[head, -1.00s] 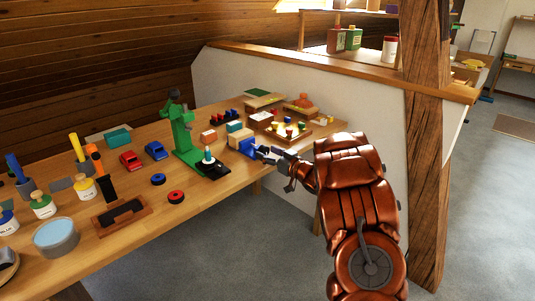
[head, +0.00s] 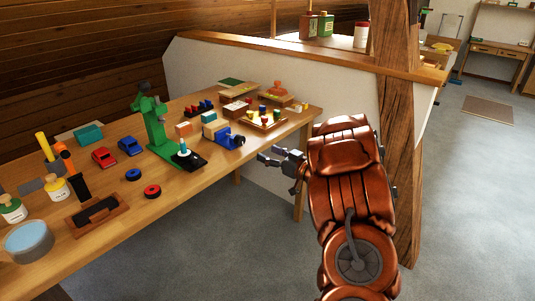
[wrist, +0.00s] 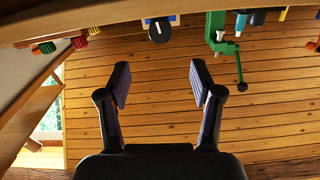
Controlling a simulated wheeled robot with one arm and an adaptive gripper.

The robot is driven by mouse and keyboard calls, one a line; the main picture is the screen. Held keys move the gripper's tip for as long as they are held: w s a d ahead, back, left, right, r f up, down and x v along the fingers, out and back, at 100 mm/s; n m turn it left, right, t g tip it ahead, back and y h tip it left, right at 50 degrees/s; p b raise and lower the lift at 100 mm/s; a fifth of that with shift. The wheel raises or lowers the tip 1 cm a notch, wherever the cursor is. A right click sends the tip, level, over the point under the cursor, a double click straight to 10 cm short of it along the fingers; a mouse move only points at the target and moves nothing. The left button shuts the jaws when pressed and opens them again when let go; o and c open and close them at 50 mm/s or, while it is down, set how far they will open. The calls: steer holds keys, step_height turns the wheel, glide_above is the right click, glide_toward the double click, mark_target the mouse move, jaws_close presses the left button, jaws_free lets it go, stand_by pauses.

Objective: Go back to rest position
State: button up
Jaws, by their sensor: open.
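My gripper (head: 272,158) is open and empty, held in the air just off the table's right front edge in the head view. In the wrist view my gripper (wrist: 159,82) shows its two fingers apart with nothing between them. The wooden workbench (head: 95,255) runs along the left. A green drill press (head: 156,130) stands on it, with a blue vise-like block (head: 228,139) to its right, close to the gripper but apart from it.
A timber post (head: 396,130) rises right of my arm, near it. A low white wall (head: 330,90) with a wooden ledge stands behind. Toy cars, a red ring (head: 152,191) and a wooden tray (head: 268,122) of pegs are on the bench. Grey floor (head: 470,210) is clear at right.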

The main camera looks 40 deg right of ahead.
stand_by(0.4)
steer(key=s+a+f+m+g+h, duration=0.1)
steer(key=s+a+g+h, duration=0.1)
steer(key=s+a+g, duration=1.15)
steer(key=s+a+m+g+h, duration=0.15)
steer(key=s+a+g, duration=0.55)
steer(key=s+a, duration=1.4)
steer(key=s+d+r+p, duration=0.1)
steer(key=s+r+p, duration=0.1)
steer(key=r+p, duration=0.8)
steer(key=s+d+r+t+p, duration=0.1)
steer(key=s+d+r+p, duration=0.1)
steer(key=r+p, duration=0.8)
steer(key=shift+s+d+r+n, duration=0.2)
steer(key=shift+s+r+n, duration=0.3)
steer(key=shift+s, duration=0.25)
